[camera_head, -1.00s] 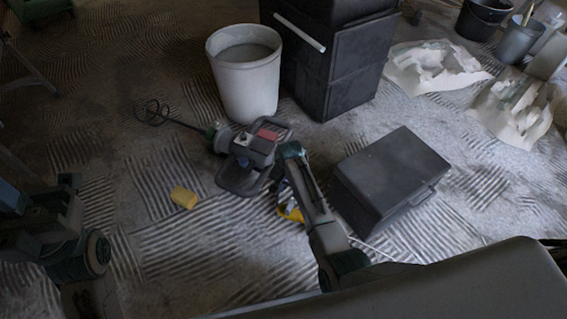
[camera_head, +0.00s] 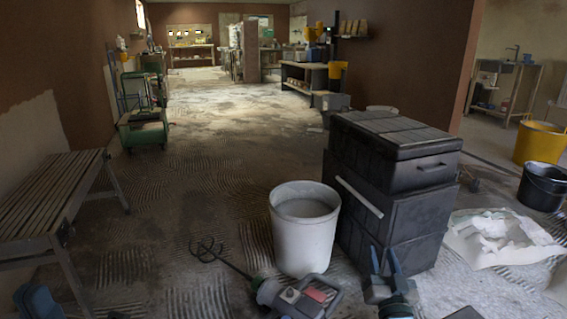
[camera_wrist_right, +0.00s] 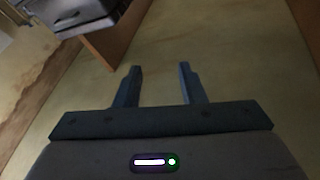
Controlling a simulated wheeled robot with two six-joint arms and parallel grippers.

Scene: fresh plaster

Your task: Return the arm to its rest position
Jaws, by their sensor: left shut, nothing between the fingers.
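My right gripper (camera_head: 384,262) stands at the bottom of the head view, fingers pointing up and parted, in front of the black stacked boxes. It also shows in the right wrist view (camera_wrist_right: 158,78), open with nothing between the fingers. Its arm is mostly cut off below the frame. My left gripper (camera_head: 36,297) shows only in part at the bottom left corner of the head view. It is shut and empty.
A mixing drill (camera_head: 290,297) lies on the floor by a white bucket (camera_head: 303,240). Black stacked boxes (camera_head: 395,185) stand right of it. A wooden bench (camera_head: 45,200) is at left, crumpled paper sheeting (camera_head: 500,240) at right. The floor beyond is open.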

